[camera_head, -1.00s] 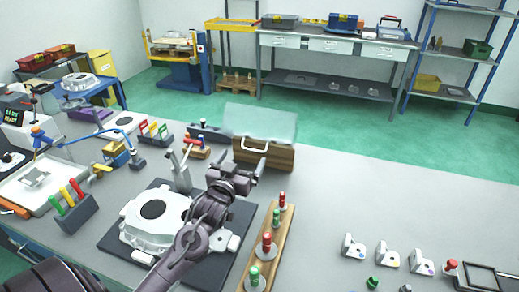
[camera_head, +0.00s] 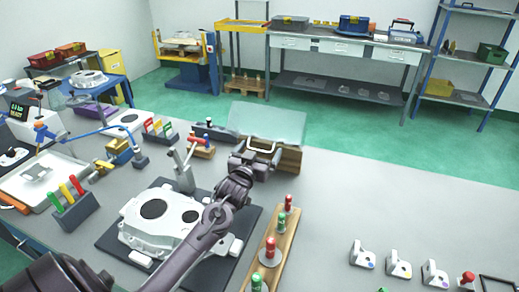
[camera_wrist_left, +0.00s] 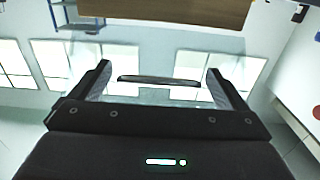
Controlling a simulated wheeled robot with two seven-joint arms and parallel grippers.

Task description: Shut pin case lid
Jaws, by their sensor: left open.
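The pin case (camera_head: 290,160) is a wooden box behind the casting fixture in the head view. Its clear lid (camera_head: 268,122) stands raised and tilted, with a pale bar handle (camera_head: 262,149) at its lower front. My left gripper (camera_head: 256,157) is in front of the case, close to the handle, and partly hides the box. In the left wrist view my left gripper (camera_wrist_left: 158,70) is open, with the dark-looking handle (camera_wrist_left: 160,80) between its fingers, not clamped. Behind it are the clear, reflecting lid and the wooden case (camera_wrist_left: 180,10). My right gripper is not in view.
A white casting (camera_head: 155,222) lies on a dark mat below my left arm. A wooden rack (camera_head: 285,240) with red and green pins stands just right of the arm. A toggle clamp (camera_head: 185,172) stands left of the gripper. The table right of the case is clear.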

